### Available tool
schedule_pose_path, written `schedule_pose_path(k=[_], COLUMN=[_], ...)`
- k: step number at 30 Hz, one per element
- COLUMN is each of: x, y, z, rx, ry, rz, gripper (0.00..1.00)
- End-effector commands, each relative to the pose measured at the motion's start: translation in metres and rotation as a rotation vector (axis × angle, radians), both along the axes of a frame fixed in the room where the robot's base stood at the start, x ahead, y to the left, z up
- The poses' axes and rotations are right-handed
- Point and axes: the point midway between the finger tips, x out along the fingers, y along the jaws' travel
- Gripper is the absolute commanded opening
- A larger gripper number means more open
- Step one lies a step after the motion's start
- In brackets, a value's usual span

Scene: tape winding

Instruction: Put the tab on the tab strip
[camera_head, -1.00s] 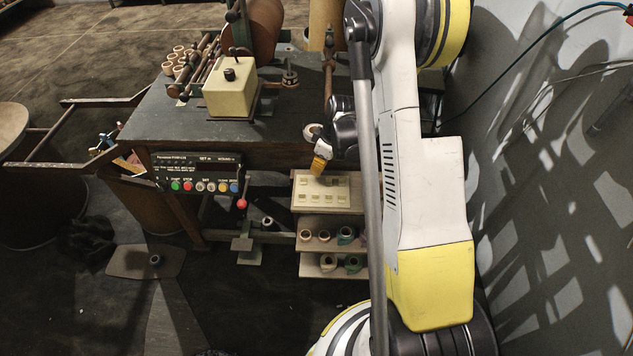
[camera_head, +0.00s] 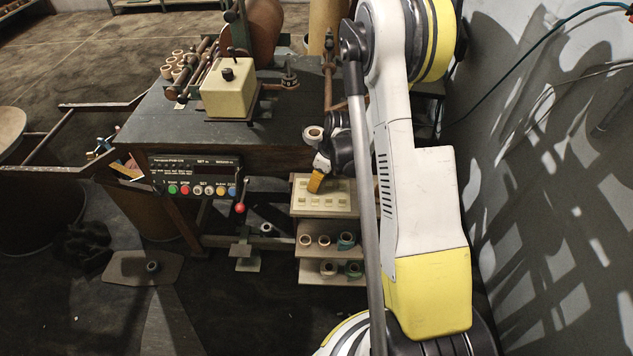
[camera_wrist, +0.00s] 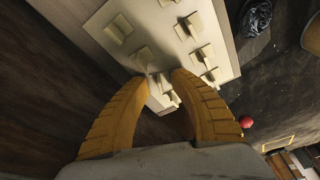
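A cream board (camera_head: 341,209) with several small pale tabs lies on the top shelf of a small rack. The wrist view shows the board (camera_wrist: 152,22) close up, with tabs such as one (camera_wrist: 119,28) standing on small square pads. I cannot tell which part is called the tab strip. My gripper (camera_head: 314,184) has orange fingers and is at the board's left back part. In the wrist view my gripper (camera_wrist: 160,77) is open, its fingertips apart over the board's near end. A pale tab (camera_wrist: 162,84) shows between the fingertips; the fingers do not appear closed on it.
The dark machine table (camera_head: 180,130) stands behind and left, with a button panel (camera_head: 195,175) on its front. A red knob (camera_head: 240,208) is left of the rack; it also shows in the wrist view (camera_wrist: 246,122). Tape rolls (camera_head: 306,240) sit on lower shelves. A wall is right.

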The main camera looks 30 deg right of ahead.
Motion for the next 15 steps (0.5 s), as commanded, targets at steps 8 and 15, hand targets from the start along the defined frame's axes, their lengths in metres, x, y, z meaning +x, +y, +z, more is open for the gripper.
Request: schedule_pose_path(k=[8, 15], x=[-0.001, -0.013], y=[-0.001, -0.008], z=[0.010, 0.062], rx=[0.000, 0.000], ry=[0.000, 0.000], rz=[0.000, -0.002], gripper=[0.27, 0.27])
